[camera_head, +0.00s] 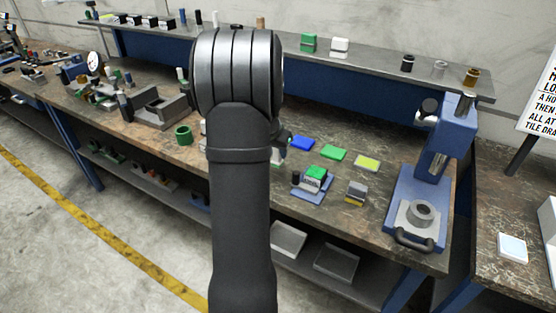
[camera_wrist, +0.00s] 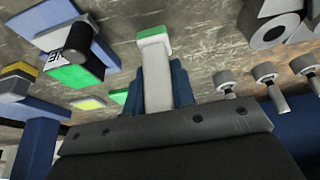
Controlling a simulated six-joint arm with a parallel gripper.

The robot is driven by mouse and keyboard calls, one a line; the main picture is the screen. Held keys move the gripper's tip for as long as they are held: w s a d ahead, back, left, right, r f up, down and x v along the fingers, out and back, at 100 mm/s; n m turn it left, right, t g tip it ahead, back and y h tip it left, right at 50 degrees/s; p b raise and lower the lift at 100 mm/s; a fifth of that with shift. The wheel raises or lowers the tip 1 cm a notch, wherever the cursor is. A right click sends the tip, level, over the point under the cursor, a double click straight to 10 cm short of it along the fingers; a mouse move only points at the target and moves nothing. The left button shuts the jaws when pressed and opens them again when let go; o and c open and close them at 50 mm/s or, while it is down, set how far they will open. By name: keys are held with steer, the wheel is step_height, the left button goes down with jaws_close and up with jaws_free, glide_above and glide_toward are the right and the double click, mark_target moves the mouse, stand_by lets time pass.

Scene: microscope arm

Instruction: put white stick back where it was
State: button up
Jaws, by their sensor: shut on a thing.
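In the wrist view a white stick (camera_wrist: 157,82) with a green end (camera_wrist: 153,36) points away from my gripper (camera_wrist: 158,75). My gripper's blue fingers are shut on its sides. The worktop lies beyond the green end; I cannot tell whether they touch. In the head view my own arm hides most of the gripper and stick. The stick's original place cannot be told from these frames.
On the bench are a blue pad (camera_head: 302,143), a green pad (camera_head: 333,152), a yellow-green pad (camera_head: 367,163) and a blue tray (camera_head: 308,195) holding a green-topped block. A blue press (camera_head: 440,150) stands right. A green cylinder (camera_head: 184,135) stands left. A shelf (camera_head: 375,62) runs behind.

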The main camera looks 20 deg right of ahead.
steer(key=shift+f, duration=2)
steer(key=shift+f, duration=0.15)
steer(key=o, duration=1)
steer(key=v, duration=1.2)
steer(key=shift+r, duration=0.2)
